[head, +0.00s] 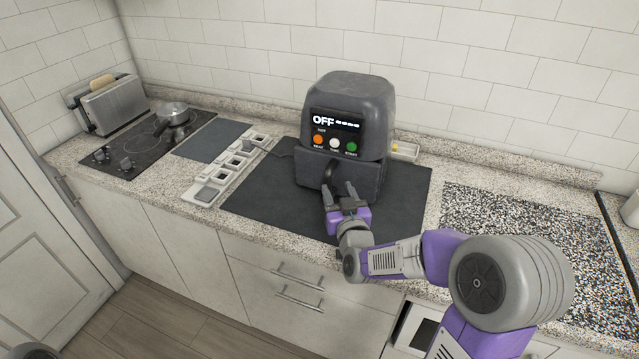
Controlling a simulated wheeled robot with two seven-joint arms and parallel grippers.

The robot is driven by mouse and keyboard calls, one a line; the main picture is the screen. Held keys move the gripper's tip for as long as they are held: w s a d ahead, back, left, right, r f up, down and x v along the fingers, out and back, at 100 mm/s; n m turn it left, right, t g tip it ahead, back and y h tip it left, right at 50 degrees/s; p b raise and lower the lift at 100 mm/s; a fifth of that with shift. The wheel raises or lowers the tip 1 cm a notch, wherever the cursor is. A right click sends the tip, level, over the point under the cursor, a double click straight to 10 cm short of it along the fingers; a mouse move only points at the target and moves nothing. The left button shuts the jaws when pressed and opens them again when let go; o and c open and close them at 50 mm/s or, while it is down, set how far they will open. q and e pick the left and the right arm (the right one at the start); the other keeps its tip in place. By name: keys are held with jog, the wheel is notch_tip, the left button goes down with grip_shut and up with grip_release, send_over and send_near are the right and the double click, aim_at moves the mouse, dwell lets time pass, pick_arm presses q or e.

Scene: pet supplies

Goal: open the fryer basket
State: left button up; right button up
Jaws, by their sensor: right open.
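A dark grey air fryer (349,100) stands upright on a dark mat (262,196) on the counter. Its display reads OFF, above orange, white and green buttons. The fryer basket (364,180) forms the lower front and sits in the body. Its dark handle (328,174) sticks out at the front. My right gripper (340,190) is open in front of the basket, with its fingers pointing at the fryer beside the handle. I cannot tell whether the fingers touch the handle. My left gripper does not show.
Further left are a cooktop (118,160) with a pot (172,113) and a toaster (113,108). A speckled board (520,232) lies to the right. Drawer handles (300,303) line the cabinet front.

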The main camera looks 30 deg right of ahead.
aim_at(329, 187)
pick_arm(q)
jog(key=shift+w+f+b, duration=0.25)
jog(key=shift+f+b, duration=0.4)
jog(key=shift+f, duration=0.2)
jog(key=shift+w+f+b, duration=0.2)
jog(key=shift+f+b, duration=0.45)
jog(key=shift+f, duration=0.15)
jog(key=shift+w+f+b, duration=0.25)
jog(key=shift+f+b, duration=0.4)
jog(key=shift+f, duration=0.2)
pick_arm(e)
jog(key=shift+w+d+f, duration=0.35)
jog(key=shift+w+f, duration=0.4)
jog(key=shift+w, duration=0.7)
jog(key=shift+w+d+f, duration=0.3)
jog(key=shift+w+f, duration=0.4)
jog(key=shift+w, duration=0.75)
jog(key=shift+w+d+f, duration=0.35)
jog(key=shift+w+f, duration=0.4)
jog(key=shift+w, duration=0.7)
grip_shut()
jog(key=shift+a, duration=0.1)
